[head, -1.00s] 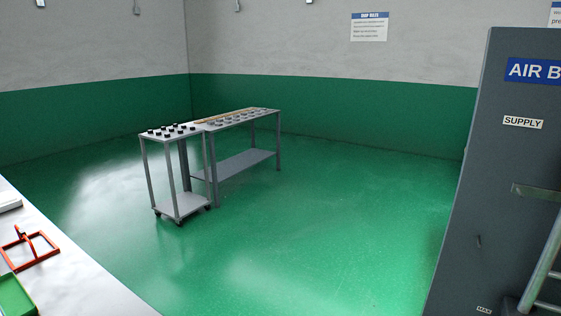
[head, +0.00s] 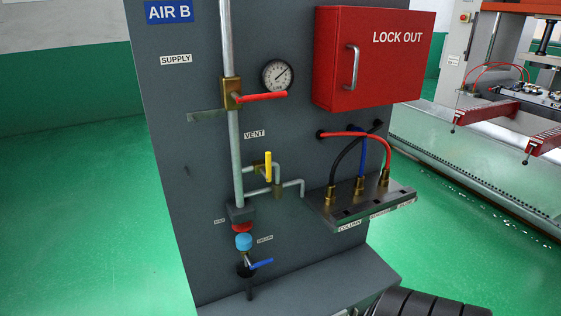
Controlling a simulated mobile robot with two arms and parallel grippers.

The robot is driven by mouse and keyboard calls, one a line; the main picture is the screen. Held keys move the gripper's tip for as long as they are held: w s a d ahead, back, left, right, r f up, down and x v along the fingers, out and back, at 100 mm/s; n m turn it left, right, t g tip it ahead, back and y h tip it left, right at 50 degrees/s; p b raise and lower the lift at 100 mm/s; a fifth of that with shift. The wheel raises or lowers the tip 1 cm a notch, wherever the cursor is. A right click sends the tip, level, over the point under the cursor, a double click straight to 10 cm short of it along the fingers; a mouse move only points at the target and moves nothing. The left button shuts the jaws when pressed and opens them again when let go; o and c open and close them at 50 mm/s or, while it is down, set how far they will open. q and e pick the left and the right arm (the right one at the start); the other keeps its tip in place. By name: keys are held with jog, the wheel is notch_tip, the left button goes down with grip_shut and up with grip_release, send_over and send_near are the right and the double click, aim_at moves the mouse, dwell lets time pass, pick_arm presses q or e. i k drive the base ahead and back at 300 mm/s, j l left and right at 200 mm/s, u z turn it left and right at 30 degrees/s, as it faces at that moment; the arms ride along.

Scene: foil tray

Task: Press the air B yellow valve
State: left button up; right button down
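The grey AIR B panel (head: 290,110) stands upright ahead of me, with a blue AIR B sign (head: 169,11) at its top left. The yellow valve handle (head: 268,166) points upward on a brass valve in a small side pipe, below and right of the VENT label (head: 255,134). Nothing touches it.
A red supply lever (head: 263,97) and a gauge (head: 278,75) are above the yellow handle. A red LOCK OUT box (head: 370,60) and a hose shelf (head: 360,203) jut out at right. A blue lever (head: 261,263) sits below. Green floor (head: 90,220) is clear at left.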

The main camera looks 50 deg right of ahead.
aim_at(268, 173)
jog(key=z, duration=1.6)
